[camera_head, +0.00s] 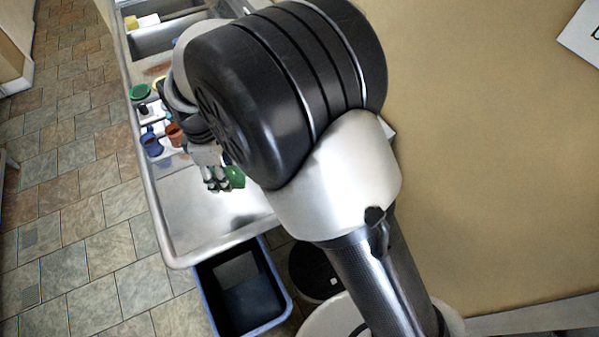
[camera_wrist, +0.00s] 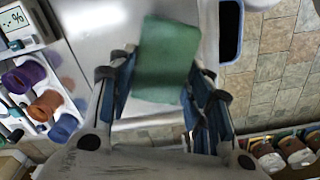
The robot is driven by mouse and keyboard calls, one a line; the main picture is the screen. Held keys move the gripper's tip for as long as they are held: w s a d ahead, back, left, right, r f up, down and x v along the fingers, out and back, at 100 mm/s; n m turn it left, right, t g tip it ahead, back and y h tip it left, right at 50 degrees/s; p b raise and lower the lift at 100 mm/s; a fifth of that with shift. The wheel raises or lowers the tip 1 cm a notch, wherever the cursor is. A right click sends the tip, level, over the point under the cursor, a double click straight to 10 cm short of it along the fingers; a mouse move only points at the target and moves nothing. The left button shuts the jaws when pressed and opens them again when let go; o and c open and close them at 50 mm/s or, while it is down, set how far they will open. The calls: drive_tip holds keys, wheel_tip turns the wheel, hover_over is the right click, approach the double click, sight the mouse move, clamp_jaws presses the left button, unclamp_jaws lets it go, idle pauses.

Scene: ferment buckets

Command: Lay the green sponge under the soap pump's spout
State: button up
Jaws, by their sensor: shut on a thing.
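The green sponge (camera_head: 236,177) is at my gripper (camera_head: 216,181) over the bare metal counter in the head view. In the wrist view the sponge (camera_wrist: 168,55) is a flat green block between the two fingers of my gripper (camera_wrist: 163,75), which is shut on it. Its far end sticks out past the fingertips. I cannot tell whether the sponge touches the counter. I cannot make out the soap pump or its spout in either view; my arm covers much of the counter in the head view.
A blue cup (camera_head: 152,144) and a brown cup (camera_head: 175,135) stand on the counter, with a green item (camera_head: 139,91) beyond. The wrist view adds a purple cup (camera_wrist: 25,76) and a display box (camera_wrist: 20,28). A blue-rimmed bin (camera_head: 285,290) stands below the counter's near end.

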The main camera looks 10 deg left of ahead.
drive_tip(key=shift+w+d, duration=0.15)
drive_tip(key=shift+w, duration=0.05)
drive_tip(key=w+d+f+b, duration=0.1)
drive_tip(key=w+d+b, duration=0.2)
drive_tip(key=w+d, duration=1)
drive_tip(key=f, duration=0.2)
drive_tip(key=s+d+f+b, duration=0.1)
drive_tip(key=f, duration=0.1)
drive_tip(key=d+f, duration=0.1)
drive_tip(key=f, duration=0.1)
drive_tip(key=shift+s+d+f, duration=0.15)
drive_tip(key=shift+s, duration=0.05)
drive_tip(key=shift+d, duration=0.1)
drive_tip(key=shift+f+b, duration=0.5)
drive_tip(key=shift+f, duration=0.05)
drive_tip(key=o, duration=0.8)
drive_tip(key=shift+c, duration=0.2)
